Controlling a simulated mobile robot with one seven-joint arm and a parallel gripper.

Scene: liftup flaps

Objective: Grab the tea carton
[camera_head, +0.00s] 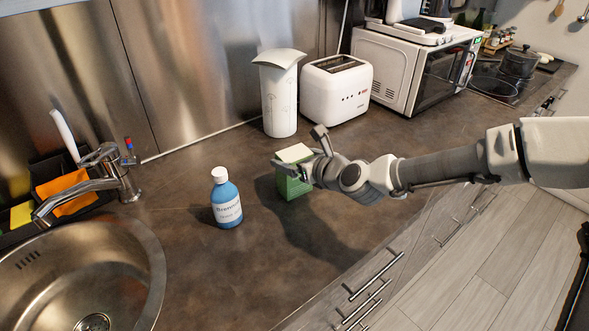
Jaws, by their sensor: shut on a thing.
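The tea carton (294,188) is a small green box with a pale top. It stands upright on the brown countertop, right of the blue bottle. My gripper (296,168) reaches in from the right and is shut on the upper part of the carton. The fingers and wrist hide part of its right side. I cannot tell whether the carton's base touches the counter.
A blue bottle (226,200) with a white cap stands just left of the carton. The sink (150,270) is at the left. The counter's front edge lies below my arm.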

